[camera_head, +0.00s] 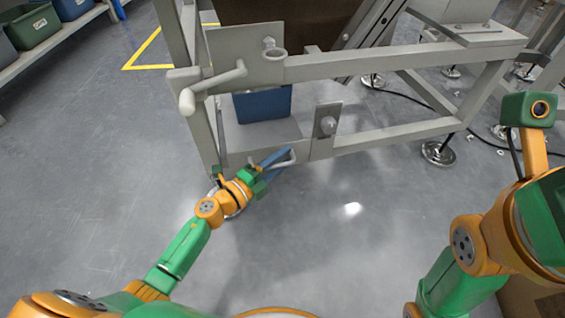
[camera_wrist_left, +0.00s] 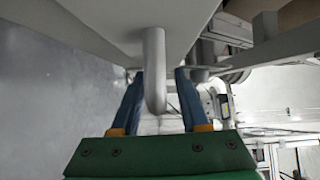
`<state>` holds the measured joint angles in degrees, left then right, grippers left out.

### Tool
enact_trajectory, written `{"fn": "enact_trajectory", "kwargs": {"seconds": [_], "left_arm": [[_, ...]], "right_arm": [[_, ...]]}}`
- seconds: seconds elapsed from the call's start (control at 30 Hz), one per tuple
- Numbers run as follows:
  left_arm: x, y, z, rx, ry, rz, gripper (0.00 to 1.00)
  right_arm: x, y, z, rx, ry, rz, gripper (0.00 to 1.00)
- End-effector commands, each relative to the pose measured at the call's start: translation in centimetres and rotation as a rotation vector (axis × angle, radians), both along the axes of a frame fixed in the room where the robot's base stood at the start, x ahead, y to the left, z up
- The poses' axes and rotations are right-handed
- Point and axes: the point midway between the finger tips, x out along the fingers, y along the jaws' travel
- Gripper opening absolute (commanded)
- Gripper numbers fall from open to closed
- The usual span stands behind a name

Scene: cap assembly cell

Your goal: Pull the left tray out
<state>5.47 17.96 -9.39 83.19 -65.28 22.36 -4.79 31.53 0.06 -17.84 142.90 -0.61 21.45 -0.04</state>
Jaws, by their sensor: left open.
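The left tray (camera_head: 262,133) is a grey plate low in the metal frame, with a blue bin (camera_head: 263,104) standing on it. A light grey bent-bar handle (camera_head: 290,160) juts from its front edge. In the left wrist view the handle (camera_wrist_left: 155,75) hangs between the two blue fingers. My left gripper (camera_head: 275,158) is open at this handle, one finger on each side of it (camera_wrist_left: 158,103). I cannot tell whether either finger touches the bar. My right arm is at the right edge, but its gripper does not show.
The grey metal frame (camera_head: 400,62) stands around and above the tray, with a second handle (camera_head: 213,85) higher up on the left. A round foot (camera_head: 438,152) stands on the floor at right. The floor (camera_head: 320,215) in front is clear. A shelf with bins (camera_head: 35,25) is at upper left.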

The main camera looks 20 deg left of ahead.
Motion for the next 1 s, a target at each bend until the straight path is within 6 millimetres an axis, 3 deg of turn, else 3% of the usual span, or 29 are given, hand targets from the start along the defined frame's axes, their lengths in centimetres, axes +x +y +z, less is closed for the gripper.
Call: {"fn": "enact_trajectory", "kwargs": {"seconds": [0.23, 0.4, 1.0], "left_arm": [[0.18, -0.12, 0.04, 0.0, 0.0, 0.0, 0.42], [0.16, -0.1, 0.03, -0.001, 0.001, 0.001, 0.0], [0.13, -0.07, -0.05, 0.001, 0.002, 0.001, 0.0]], "right_arm": [[-0.02, 0.02, 0.0, 0.0, 0.0, 0.0, 0.0], [0.0, 0.02, 0.0, 0.0, 0.001, 0.0, 0.0], [0.04, 0.03, -0.01, 0.0, 0.001, 0.0, 0.0]]}}
